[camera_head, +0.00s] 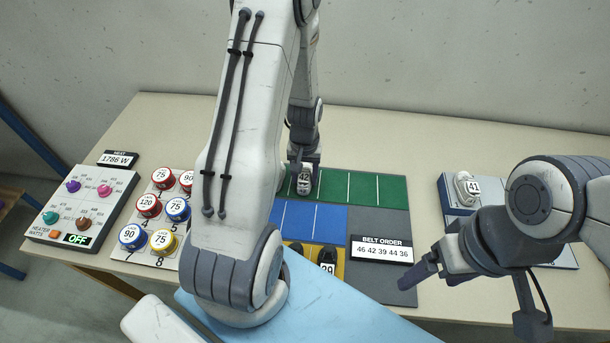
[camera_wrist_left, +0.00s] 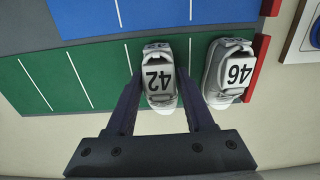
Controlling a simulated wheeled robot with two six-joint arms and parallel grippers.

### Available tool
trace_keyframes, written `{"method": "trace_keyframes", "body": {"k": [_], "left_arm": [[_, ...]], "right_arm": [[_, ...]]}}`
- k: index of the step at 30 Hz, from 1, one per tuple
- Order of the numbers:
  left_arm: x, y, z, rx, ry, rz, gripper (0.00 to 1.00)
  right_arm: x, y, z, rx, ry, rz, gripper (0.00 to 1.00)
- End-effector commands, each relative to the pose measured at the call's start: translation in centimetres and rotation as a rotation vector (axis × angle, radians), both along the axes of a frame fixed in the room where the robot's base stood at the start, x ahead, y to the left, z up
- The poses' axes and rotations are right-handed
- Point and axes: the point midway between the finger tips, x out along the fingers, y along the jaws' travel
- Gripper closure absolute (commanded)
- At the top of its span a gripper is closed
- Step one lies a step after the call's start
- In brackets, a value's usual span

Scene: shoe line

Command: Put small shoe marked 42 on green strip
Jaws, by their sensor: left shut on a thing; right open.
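The small grey shoe marked 42 (camera_head: 304,184) is between the fingers of my left gripper (camera_head: 302,170), at the left part of the green strip (camera_head: 362,188). In the left wrist view the shoe (camera_wrist_left: 159,78) shows its 42 label, and my left gripper (camera_wrist_left: 162,112) is shut on it. The shoe is over the green strip (camera_wrist_left: 75,80), beside a grey shoe marked 46 (camera_wrist_left: 228,75) at the strip's red-marked end. I cannot tell whether the 42 shoe touches the strip. My right gripper (camera_head: 476,296) is open and empty at the lower right.
A blue strip (camera_head: 327,222) and a yellow strip with dark shoes (camera_head: 327,257) lie nearer me. A belt order sign (camera_head: 382,251) reads 46 42 39 44 36. A shoe marked 41 (camera_head: 466,187) stands at right. Numbered round pieces and a heater panel (camera_head: 80,205) are at left.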

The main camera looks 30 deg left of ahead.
Motion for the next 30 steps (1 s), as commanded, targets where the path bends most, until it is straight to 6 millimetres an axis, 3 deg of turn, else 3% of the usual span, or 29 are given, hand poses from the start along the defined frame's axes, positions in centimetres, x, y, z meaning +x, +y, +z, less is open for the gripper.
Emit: {"method": "trace_keyframes", "body": {"k": [2, 3, 5, 14, 19, 30], "left_arm": [[0.0, 0.0, -0.4, 0.000, 0.001, 0.000, 1.00], [0.0, 0.0, -0.3, 0.000, 0.001, 0.000, 0.39], [0.0, 0.0, -0.3, 0.000, 0.001, 0.000, 0.17], [0.0, 0.0, -0.2, 0.000, 0.001, 0.000, 0.17], [0.0, 0.0, 0.9, 0.001, -0.002, 0.001, 0.17], [0.1, 0.1, 8.5, 0.002, -0.007, 0.000, 0.17]], "right_arm": [[0.0, 0.0, -0.3, 0.000, 0.000, 0.000, 0.17], [0.0, 0.0, -0.2, 0.000, 0.000, 0.000, 0.17], [0.0, 0.0, -0.2, 0.000, 0.000, 0.000, 0.17], [0.0, 0.0, -0.1, 0.000, 0.000, 0.000, 0.17], [0.0, 0.0, -0.1, 0.000, 0.000, 0.000, 0.17], [0.0, 0.0, -0.6, 0.000, 0.000, 0.000, 0.17]]}}
